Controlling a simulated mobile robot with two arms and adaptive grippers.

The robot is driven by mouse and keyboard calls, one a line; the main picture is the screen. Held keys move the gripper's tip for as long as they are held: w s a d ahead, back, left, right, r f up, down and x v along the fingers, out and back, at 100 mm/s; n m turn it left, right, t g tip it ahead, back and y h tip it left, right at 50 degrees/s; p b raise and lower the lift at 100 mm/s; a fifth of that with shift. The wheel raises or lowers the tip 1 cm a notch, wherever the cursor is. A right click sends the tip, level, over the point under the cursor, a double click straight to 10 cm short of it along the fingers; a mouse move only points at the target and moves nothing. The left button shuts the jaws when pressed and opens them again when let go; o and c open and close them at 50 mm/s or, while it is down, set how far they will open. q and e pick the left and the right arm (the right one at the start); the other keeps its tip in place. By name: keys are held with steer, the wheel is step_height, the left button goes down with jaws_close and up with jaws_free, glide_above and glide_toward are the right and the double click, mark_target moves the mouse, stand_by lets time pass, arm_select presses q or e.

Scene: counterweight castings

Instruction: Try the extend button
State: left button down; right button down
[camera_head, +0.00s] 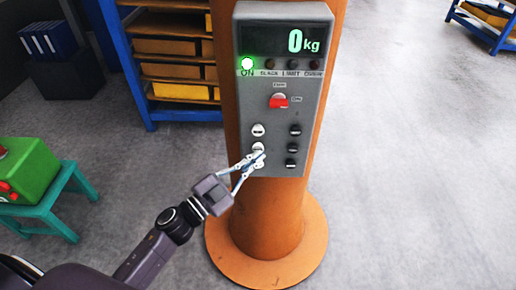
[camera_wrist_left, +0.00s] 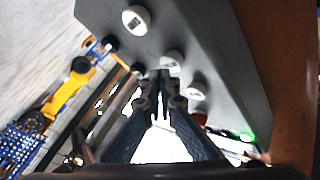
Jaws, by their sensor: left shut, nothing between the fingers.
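A grey control panel (camera_head: 246,105) is fixed to an orange column. It has a left row of white buttons and a right row of black buttons. Their markings are too small to read, so I cannot tell which one is extend. The upper white button (camera_head: 258,130) is clear of my fingers. My left gripper (camera_head: 258,157) is shut and empty, its tips at the lower white buttons and partly covering them. In the left wrist view the closed tips (camera_wrist_left: 160,76) are close to the middle white button (camera_wrist_left: 172,60); I cannot tell whether they touch. My right gripper is out of view.
The panel display (camera_head: 283,41) reads 0 kg and the green ON lamp (camera_head: 247,63) is lit. A red selector (camera_head: 279,101) sits above the buttons. A green box (camera_head: 28,168) stands on a teal stool (camera_head: 60,207) at left. A blue rack (camera_head: 124,60) stands behind.

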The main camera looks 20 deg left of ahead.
arm_select(q)
steer(key=shift+s, duration=0.25)
steer(key=shift+d, duration=0.1)
steer(key=s, duration=0.2)
steer(key=s+d+p, duration=0.1)
steer(key=s, duration=0.1)
steer(key=shift+s+d, duration=0.15)
steer(key=shift+s, duration=0.25)
